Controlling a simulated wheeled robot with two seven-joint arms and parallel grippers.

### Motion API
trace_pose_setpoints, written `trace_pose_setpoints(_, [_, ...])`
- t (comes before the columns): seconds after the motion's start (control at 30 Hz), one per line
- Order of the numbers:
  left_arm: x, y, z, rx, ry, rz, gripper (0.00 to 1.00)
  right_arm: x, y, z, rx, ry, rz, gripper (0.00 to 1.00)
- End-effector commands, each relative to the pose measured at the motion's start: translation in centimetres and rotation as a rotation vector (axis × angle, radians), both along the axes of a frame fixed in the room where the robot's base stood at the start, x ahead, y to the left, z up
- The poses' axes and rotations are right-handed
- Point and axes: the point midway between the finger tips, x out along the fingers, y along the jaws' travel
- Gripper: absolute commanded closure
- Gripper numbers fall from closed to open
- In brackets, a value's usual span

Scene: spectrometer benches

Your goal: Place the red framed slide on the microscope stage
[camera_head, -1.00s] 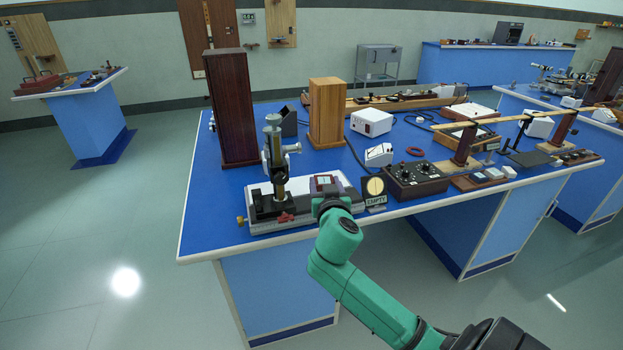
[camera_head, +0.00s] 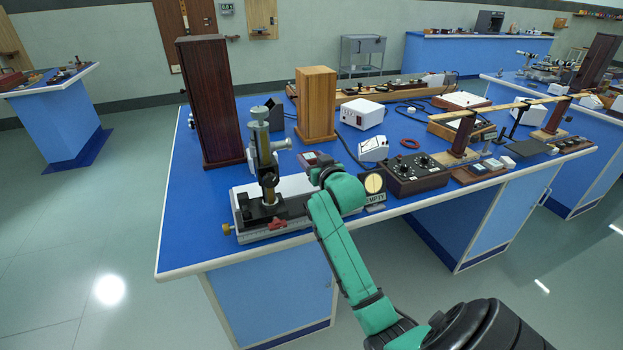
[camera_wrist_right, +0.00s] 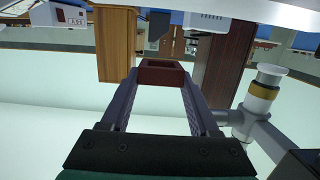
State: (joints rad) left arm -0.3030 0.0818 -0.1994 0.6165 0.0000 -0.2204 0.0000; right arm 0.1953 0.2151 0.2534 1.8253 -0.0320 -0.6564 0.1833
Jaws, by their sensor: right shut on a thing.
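The red framed slide (camera_wrist_right: 161,72) is pinched between the fingertips of my right gripper (camera_wrist_right: 162,80) in the right wrist view. In the head view, my right gripper (camera_head: 316,164) is right of the microscope, partly hidden by my green wrist. A small dark reddish piece at its tip appears to be the slide. The microscope (camera_head: 262,150) stands upright on a white base at the bench's near left; its tube also shows at the right of the wrist view (camera_wrist_right: 262,95). The stage (camera_head: 265,211) is low and dark, and the slide is apart from it. My left gripper is out of view.
A tall dark wooden box (camera_head: 212,105) and a lighter wooden box (camera_head: 316,105) stand behind the microscope. An "EMPTY" sign (camera_head: 375,198) and a black knobbed box (camera_head: 415,175) stand to the right. The blue bench's left corner (camera_head: 190,230) is clear.

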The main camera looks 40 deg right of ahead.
Motion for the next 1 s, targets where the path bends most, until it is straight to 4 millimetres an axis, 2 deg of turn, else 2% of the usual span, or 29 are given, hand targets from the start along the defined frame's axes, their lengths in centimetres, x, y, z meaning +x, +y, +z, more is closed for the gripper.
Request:
trace_pose_setpoints(0.03, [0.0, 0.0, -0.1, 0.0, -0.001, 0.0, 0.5, 0.0, 0.0, -1.0, 0.001, 0.001, 0.0, 0.93])
trace_pose_setpoints(0.17, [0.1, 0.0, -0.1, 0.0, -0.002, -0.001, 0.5, 0.0, 0.0, -2.3, 0.0, 0.0, 0.0, 0.93])
trace_pose_setpoints(0.3, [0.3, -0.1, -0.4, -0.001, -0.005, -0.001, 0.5, 0.0, 0.0, -5.0, 0.003, 0.001, 0.0, 0.93])
trace_pose_setpoints(0.4, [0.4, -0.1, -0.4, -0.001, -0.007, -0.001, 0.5, 0.0, 0.0, -6.3, 0.001, 0.0, -0.001, 0.93])
trace_pose_setpoints(0.73, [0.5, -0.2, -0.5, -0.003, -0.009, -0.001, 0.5, 0.0, 0.0, -6.7, -0.001, -0.002, 0.0, 0.93])
trace_pose_setpoints(0.77, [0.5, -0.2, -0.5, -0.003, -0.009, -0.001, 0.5, 0.0, 0.0, -6.6, -0.001, -0.002, 0.0, 0.27])
trace_pose_setpoints(0.8, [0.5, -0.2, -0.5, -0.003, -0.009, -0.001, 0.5, 0.0, 0.0, -6.6, -0.001, -0.002, 0.0, 0.11])
trace_pose_setpoints(0.83, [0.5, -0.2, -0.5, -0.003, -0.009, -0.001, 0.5, 0.0, 0.0, -6.6, -0.001, -0.002, 0.0, 0.08])
trace_pose_setpoints(1.0, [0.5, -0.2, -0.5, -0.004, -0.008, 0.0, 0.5, 0.0, 0.0, -6.5, -0.001, -0.002, 0.0, 0.08])
